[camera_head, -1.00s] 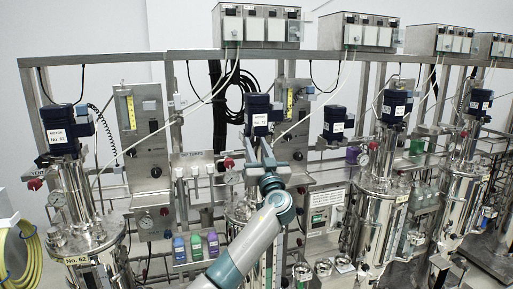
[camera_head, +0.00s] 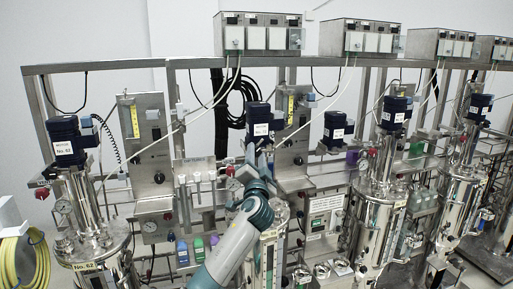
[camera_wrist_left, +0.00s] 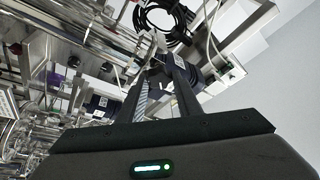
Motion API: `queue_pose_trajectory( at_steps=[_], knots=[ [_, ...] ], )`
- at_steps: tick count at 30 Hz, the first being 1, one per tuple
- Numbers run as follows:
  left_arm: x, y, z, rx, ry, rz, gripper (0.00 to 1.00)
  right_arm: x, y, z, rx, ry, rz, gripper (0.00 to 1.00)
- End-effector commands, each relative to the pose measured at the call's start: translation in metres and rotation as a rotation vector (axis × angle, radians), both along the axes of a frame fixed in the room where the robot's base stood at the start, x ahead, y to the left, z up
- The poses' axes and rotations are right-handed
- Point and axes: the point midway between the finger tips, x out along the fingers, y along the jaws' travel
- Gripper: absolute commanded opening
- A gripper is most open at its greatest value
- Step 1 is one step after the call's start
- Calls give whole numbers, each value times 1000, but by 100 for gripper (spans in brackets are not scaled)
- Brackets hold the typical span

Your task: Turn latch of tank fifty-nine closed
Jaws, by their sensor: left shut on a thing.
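My left gripper (camera_head: 259,148) reaches up from the bottom of the head view to just under the dark blue motor (camera_head: 259,121) of the middle tank (camera_head: 272,245). In the left wrist view its two dark fingers (camera_wrist_left: 160,58) point away from me, with a dark shape between them. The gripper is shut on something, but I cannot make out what. I cannot read number 59 on any tank, and no latch shows clearly. The arm hides part of the middle tank's top. My right gripper is not in view.
Tank 62 (camera_head: 100,250) stands at the left, with its motor (camera_head: 68,140) above it. More steel tanks (camera_head: 378,215) stand at the right. Small coloured bottles (camera_head: 198,248) sit left of my arm. A yellow hose (camera_head: 38,262) hangs at the far left. Steel rails run behind.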

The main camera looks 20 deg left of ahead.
Motion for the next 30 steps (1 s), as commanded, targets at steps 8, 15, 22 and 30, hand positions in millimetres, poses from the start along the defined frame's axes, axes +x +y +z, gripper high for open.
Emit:
queue_pose_trajectory(
  at_steps=[8, 15, 22, 30],
  knots=[
    [-1, 1, 9, 196, 138, 0, 9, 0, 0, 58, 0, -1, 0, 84],
    [-1, 1, 10, 370, 254, 0, 9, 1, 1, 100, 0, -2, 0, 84],
    [-1, 1, 8, 512, 348, 0, 9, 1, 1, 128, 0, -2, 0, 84],
    [-1, 1, 5, 614, 418, -1, 9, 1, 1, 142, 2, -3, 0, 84]
  ],
)
